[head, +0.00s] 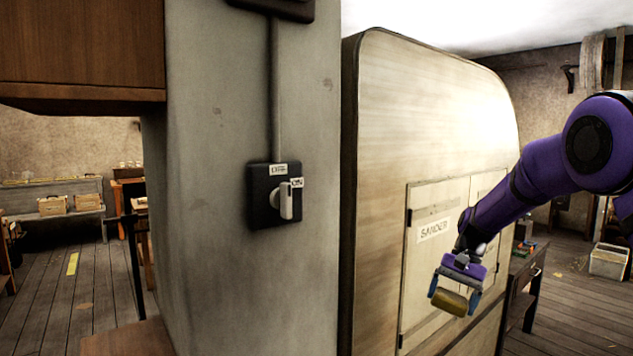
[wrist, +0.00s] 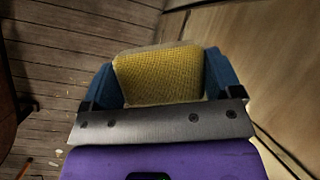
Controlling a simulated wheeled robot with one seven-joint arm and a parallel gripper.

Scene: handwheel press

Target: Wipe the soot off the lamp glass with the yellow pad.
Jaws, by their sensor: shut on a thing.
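My gripper (head: 455,297) is at the lower right of the head view, in front of the cabinet labelled SANDER. It is shut on the yellow pad (head: 451,303), which shows as a dull yellow block. In the wrist view the pad (wrist: 160,77) has a woven yellow face and sits between the two blue fingers of the gripper (wrist: 163,80). The floor and a pale panel lie beyond it. I see no lamp glass in either view.
The pale SANDER cabinet (head: 432,120) stands close behind my gripper. A grey pillar (head: 215,200) with a dark switch box (head: 262,205) marked ON stands left of it. A dark table (head: 527,270) is to the right. Open plank floor (head: 575,310) shows at the right.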

